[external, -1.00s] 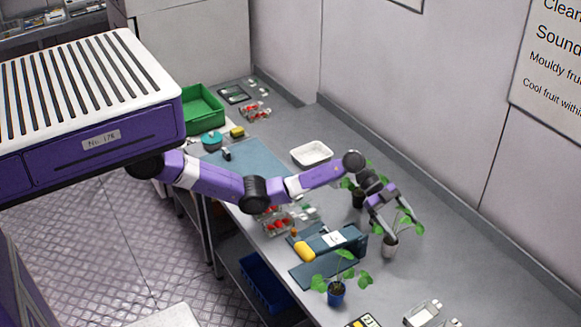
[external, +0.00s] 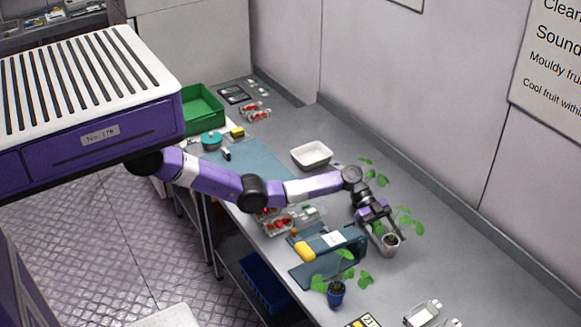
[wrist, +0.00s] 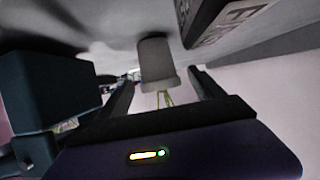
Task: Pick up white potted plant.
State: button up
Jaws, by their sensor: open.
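The white potted plant (external: 389,250) stands on the grey worktop at the right, its green leaves rising to the right. In the wrist view its pale pot (wrist: 157,65) appears upside down, with thin stems below. My gripper (external: 384,236) is open and reaches down at the plant. In the wrist view the two dark fingers lie on either side of the pot and stems, with gaps visible. Whether a finger touches the pot, or the pot is slightly tilted, I cannot tell.
A blue-potted plant (external: 336,293) stands near the front edge. Another plant's leaves (external: 376,178) show behind my gripper. A dark blue box-shaped device (external: 330,240) is close on the left. A white tray (external: 311,154) lies farther back. The worktop right of the plant is clear.

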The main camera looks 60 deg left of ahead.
jog(key=shift+d+f, duration=0.25)
jog(key=shift+d, duration=0.25)
jog(key=c, duration=1.5)
jog(key=shift+r, duration=0.1)
